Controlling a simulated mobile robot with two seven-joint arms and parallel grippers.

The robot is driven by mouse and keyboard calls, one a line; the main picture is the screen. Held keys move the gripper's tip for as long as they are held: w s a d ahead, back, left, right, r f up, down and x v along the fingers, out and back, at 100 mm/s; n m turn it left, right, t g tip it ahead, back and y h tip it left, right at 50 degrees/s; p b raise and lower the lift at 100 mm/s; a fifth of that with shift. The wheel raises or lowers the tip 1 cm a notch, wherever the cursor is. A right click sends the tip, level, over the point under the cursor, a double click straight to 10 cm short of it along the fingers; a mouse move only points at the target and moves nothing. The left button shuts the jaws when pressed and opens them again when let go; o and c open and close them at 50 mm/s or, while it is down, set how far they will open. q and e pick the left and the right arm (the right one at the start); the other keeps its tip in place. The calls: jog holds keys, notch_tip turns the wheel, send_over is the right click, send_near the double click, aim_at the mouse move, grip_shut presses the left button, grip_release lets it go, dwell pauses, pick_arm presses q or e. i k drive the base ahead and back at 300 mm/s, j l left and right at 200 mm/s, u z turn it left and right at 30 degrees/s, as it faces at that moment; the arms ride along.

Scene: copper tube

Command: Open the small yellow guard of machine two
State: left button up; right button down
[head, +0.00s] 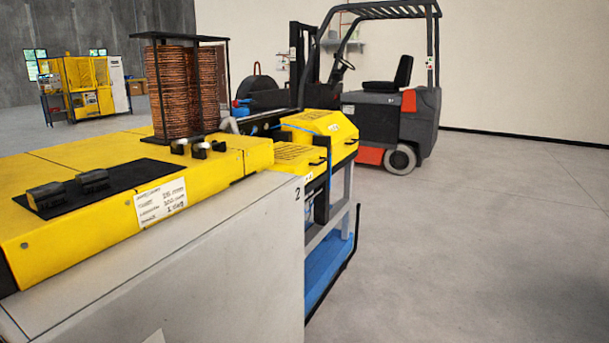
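Machine two (190,255) fills the left and front of the head view, with a grey body, a yellow top and the number 2 near its right corner. A small yellow guard (322,122) with a slanted top sits at the machine's far right end. A second yellow cover (298,158) with dark printing is just in front of it. Both look lowered. A dark handle-like part shows on their right side. Neither of my grippers is in view.
A copper tube coil (182,90) stands in a black frame on the yellow top. A blue tray (328,262) sits low on the machine's right side. A forklift (385,95) stands behind. Another yellow machine (85,88) is far left. The floor (490,240) at right is clear.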

aim_at(310, 162)
jog(key=i+l, duration=0.75)
jog(key=l, duration=0.15)
jog(key=i+l+z, duration=0.1)
jog(key=i+l, duration=0.2)
jog(key=l, duration=0.15)
